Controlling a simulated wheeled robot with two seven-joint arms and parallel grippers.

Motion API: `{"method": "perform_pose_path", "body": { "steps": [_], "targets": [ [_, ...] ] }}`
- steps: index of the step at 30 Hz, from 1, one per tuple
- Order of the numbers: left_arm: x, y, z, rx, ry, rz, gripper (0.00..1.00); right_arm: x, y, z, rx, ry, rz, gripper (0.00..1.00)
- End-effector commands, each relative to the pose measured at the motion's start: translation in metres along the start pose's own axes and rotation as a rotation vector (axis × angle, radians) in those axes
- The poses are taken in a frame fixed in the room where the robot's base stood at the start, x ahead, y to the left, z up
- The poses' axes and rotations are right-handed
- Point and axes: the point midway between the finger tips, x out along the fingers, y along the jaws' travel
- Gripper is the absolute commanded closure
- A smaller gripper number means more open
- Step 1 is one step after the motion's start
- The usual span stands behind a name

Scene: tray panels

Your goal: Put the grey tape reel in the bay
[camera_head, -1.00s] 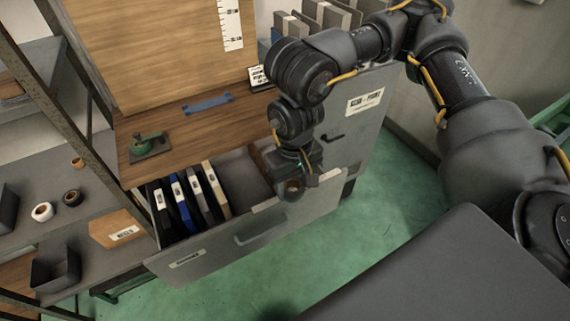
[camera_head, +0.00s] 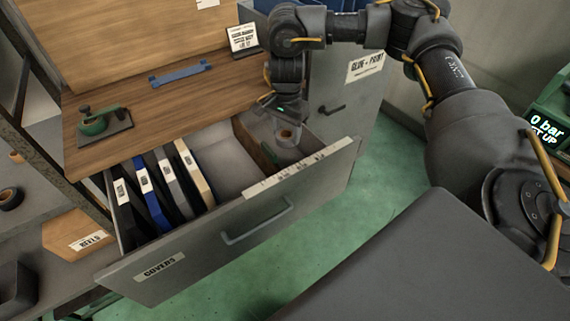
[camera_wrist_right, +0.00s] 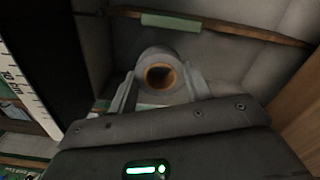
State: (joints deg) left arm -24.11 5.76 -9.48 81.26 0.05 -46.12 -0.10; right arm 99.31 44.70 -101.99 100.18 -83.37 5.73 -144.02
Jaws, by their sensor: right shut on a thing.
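The grey tape reel (camera_head: 287,138), a ring with an orange-brown core, is held in my right gripper (camera_head: 284,130). In the right wrist view the reel (camera_wrist_right: 150,57) sits between the two fingers (camera_wrist_right: 160,88), its hole facing the camera. The reel is at the right end of an open grey drawer (camera_head: 215,248) labelled COVERS, beside a wooden divider (camera_head: 250,142). I cannot tell whether it touches the drawer floor. Left of the divider is an empty bay (camera_head: 222,165). My left gripper is out of view.
Several upright folders (camera_head: 160,192) fill the drawer's left part. The wooden top behind holds a green tape dispenser (camera_head: 98,124), a blue bar (camera_head: 181,74) and a small printed card (camera_head: 243,38). The drawer's front wall and the GLUE-PRINT cabinet side (camera_head: 350,90) stand close to my right gripper.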

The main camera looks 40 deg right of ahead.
Motion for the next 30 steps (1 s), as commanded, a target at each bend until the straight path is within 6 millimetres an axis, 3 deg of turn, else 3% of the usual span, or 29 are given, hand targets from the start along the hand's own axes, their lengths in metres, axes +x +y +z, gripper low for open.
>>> {"method": "perform_pose_path", "body": {
  "steps": [1, 3, 9, 14, 24, 30],
  "targets": [
    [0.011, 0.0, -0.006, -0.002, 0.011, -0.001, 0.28, 0.024, -0.002, -0.015, 0.084, 0.001, -0.001, 0.73],
    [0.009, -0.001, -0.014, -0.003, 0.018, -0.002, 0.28, 0.036, -0.003, -0.031, 0.185, 0.002, -0.001, 0.73],
    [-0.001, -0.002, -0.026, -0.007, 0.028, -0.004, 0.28, 0.052, -0.004, -0.057, 0.342, 0.004, 0.0, 0.73],
    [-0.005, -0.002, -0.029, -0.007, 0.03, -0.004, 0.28, 0.053, -0.003, -0.06, 0.361, 0.004, 0.001, 0.73],
    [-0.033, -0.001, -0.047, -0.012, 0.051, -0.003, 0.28, 0.106, -0.003, -0.059, 0.359, 0.004, 0.003, 0.73],
    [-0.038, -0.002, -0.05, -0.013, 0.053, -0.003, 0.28, 0.111, -0.003, -0.059, 0.357, 0.005, 0.001, 0.73]
  ]
}}
